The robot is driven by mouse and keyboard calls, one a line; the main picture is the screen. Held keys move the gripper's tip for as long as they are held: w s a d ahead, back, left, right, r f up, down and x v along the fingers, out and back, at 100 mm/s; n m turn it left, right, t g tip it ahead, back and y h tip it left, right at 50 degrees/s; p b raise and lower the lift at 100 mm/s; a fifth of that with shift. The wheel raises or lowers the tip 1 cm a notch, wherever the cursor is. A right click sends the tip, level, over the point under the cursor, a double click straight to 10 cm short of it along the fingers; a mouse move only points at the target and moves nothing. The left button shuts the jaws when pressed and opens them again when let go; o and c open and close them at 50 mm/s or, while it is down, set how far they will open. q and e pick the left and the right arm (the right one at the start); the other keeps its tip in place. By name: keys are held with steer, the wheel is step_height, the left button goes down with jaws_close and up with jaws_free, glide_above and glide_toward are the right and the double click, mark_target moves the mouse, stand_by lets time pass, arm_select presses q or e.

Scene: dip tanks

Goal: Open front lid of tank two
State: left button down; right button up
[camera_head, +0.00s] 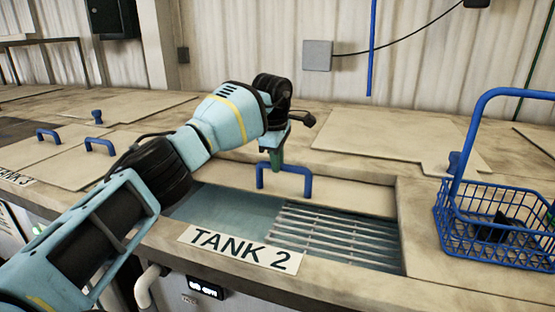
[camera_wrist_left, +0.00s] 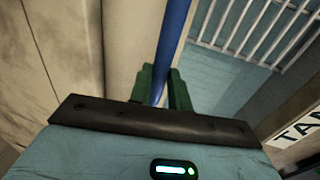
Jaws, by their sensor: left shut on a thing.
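Tank two's front opening shows blue liquid (camera_head: 225,208) and a metal grate (camera_head: 335,232) behind the TANK 2 label (camera_head: 240,248). The beige front lid (camera_head: 350,197) lies along the back of this opening, leaving the front part uncovered. Its blue handle (camera_head: 307,183) stands on it. My left gripper (camera_head: 277,163) is over the handle's left part, with its green fingers pointing down. In the left wrist view, the fingers (camera_wrist_left: 163,92) are shut on the blue handle bar (camera_wrist_left: 173,45), one on each side. My right gripper is not in view.
A blue wire basket (camera_head: 490,230) with dark items inside stands right of the opening. Another beige lid (camera_head: 375,138) lies behind. To the left are further lids with blue handles (camera_head: 98,146) and the TANK 3 label (camera_head: 15,180).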

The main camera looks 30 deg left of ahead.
arm_select(q)
steer(key=c, duration=1.3)
jaws_free()
steer(key=shift+s, duration=0.1)
steer(key=shift+r, duration=0.1)
step_height(320, 180, up, 7)
steer(key=s, duration=0.1)
steer(key=shift+s+d+r, duration=0.2)
steer(key=shift+s, duration=0.05)
